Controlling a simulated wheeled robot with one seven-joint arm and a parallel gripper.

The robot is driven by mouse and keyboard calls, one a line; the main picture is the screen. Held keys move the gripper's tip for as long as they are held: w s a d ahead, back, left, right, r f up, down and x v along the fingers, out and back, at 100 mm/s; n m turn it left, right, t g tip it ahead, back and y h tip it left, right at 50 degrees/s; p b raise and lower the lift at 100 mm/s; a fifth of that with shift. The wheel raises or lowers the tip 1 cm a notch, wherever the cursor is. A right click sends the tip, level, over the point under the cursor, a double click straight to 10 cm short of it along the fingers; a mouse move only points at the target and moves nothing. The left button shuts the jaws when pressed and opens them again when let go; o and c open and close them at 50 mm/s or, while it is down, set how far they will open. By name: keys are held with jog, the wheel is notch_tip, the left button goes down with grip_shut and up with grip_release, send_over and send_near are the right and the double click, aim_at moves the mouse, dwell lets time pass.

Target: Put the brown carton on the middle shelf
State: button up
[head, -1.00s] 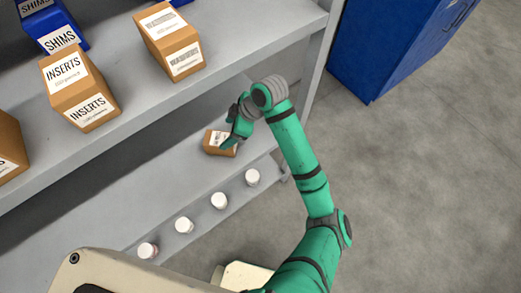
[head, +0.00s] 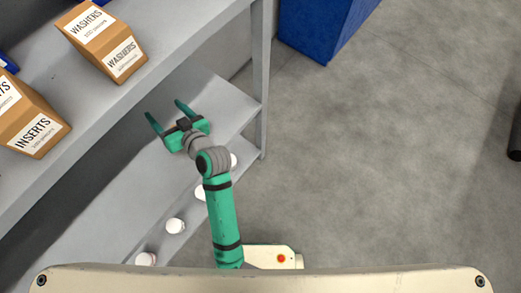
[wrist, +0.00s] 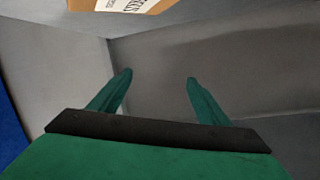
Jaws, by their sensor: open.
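My gripper (head: 163,108) is open above the lower visible shelf (head: 110,205), its fingers pointing to the back of the rack. Nothing shows between the fingers in the wrist view (wrist: 158,77). A brown carton (wrist: 160,6) with a white label is cut off at the top of the wrist view; I cannot tell which carton it is. The small brown carton on the lower shelf is not visible in the head view. Larger brown cartons, one marked WASHERS (head: 108,45) and one marked INSERTS (head: 30,122), stand on the upper visible shelf (head: 125,95).
A grey post (head: 262,75) closes the rack's right end. A blue cabinet (head: 320,25) stands beyond it. The floor (head: 390,160) to the right is mostly clear.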

jog(key=s+d+f+m+t+h, duration=0.2)
jog(key=s+d+f+m+h, duration=0.2)
jog(key=s+d, duration=0.4)
jog(key=s+d+f+m+t+h, duration=0.1)
jog(key=s+d+f+m+h, duration=0.25)
jog(key=s+d, duration=0.5)
jog(key=s+d+r+n+t+h, duration=0.1)
jog(key=s+d+r, duration=0.4)
jog(key=s+d, duration=0.7)
jog(key=shift+d+n+h, duration=0.3)
jog(key=shift+n+h, duration=0.25)
jog(key=shift+h, duration=0.5)
jog(key=shift+s, duration=0.15)
